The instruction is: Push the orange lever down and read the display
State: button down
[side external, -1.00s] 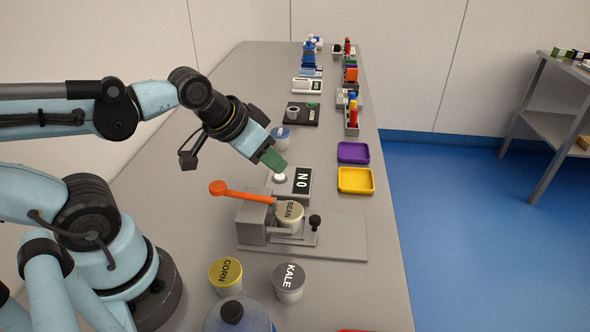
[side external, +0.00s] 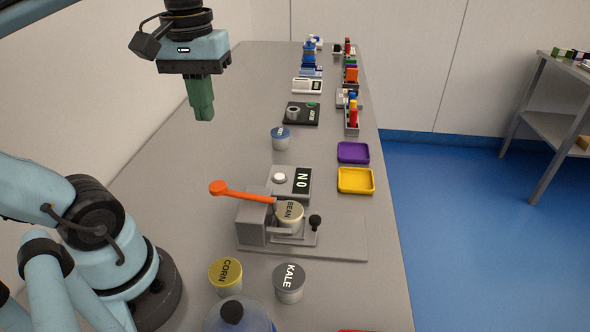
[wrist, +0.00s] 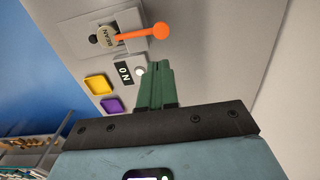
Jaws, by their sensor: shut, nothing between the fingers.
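The orange lever (side external: 240,193) is on a grey press fixture (side external: 253,222). Its round knob sticks out to the left, and the arm slopes slightly down toward a tub marked BEAN (side external: 289,216) held in the fixture. The display (side external: 302,181) just behind reads "NO" and has a white round button (side external: 279,178) beside it. My gripper (side external: 204,112) has green fingers, shut and empty, pointing down in the air above the table, left of and behind the lever. In the wrist view the lever (wrist: 140,33) and display (wrist: 124,73) lie beyond the fingertips.
Tubs marked CORN (side external: 226,276) and KALE (side external: 289,282) stand in front of the fixture. A yellow tray (side external: 356,181) and a purple tray (side external: 353,153) lie to the right. A blue-lidded tub (side external: 281,138) stands behind the display. The table left of the display is clear.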

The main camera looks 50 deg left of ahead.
aim_at(216, 186)
jog(key=shift+s+r, duration=0.2)
notch_tip(216, 186, down, 14)
dwell(0.9)
jog(key=shift+f, duration=0.1)
